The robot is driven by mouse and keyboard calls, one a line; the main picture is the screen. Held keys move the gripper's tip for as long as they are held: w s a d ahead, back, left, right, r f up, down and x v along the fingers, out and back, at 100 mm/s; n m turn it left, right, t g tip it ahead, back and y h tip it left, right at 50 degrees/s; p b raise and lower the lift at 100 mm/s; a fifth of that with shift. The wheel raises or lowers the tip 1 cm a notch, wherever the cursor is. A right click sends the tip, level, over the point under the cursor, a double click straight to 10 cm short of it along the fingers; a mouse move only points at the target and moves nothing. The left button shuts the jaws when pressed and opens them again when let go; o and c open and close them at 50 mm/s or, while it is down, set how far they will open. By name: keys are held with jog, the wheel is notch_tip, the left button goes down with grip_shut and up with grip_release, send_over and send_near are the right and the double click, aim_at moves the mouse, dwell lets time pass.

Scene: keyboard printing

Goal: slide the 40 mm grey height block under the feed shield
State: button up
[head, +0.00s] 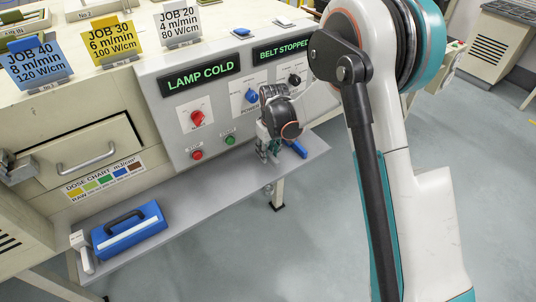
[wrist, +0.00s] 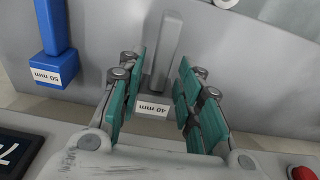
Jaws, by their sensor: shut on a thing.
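My gripper (wrist: 157,98) is shut on the grey height block (wrist: 165,50), its teal pads on both sides. The block's tag reads 40 mm and looks upside down in the wrist view; a long grey handle runs from it. In the head view my gripper (head: 266,153) is low over the grey shelf, in front of the control panel. The block is small and mostly hidden there, and I cannot tell whether it touches the shelf. I cannot make out the feed shield in either view.
The shelf (head: 190,210) is bare between my gripper and a blue case (head: 128,232). The control panel (head: 212,142) with knobs and buttons stands just behind.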

notch_tip(320, 180, up, 15)
jog(key=p, duration=0.4)
jog(key=shift+f+p, duration=0.2)
jog(key=shift+p, duration=0.2)
